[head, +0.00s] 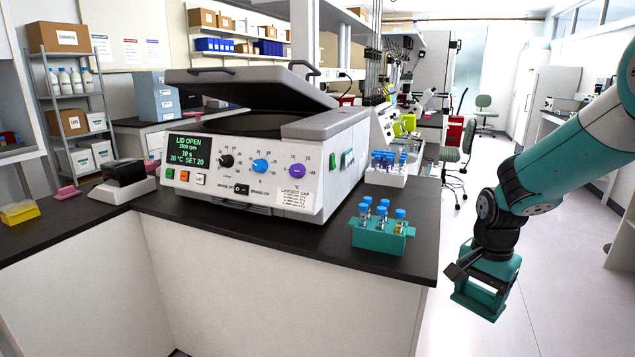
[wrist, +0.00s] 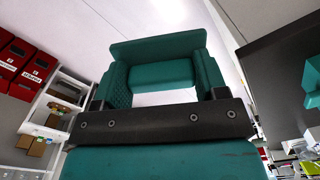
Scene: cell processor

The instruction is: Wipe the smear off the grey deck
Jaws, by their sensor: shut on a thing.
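The benchtop machine (head: 265,175) stands on the black counter with its lid (head: 250,88) raised. A grey top surface (head: 325,122) shows at its right side; I cannot make out a smear there. My gripper (head: 485,290) hangs in the air right of the counter, pointing down. In the wrist view, a teal piece (wrist: 160,74) sits between the fingers of my gripper, which are shut on it. The piece has nearly the same colour as the fingers, so its outline is hard to tell.
A teal rack of blue-capped tubes (head: 380,238) stands near the counter's right front edge. A white tube rack (head: 388,175) is behind it. A pink block (head: 67,192) and a yellow box (head: 18,213) lie at the left. Open floor (head: 570,270) lies right of the counter.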

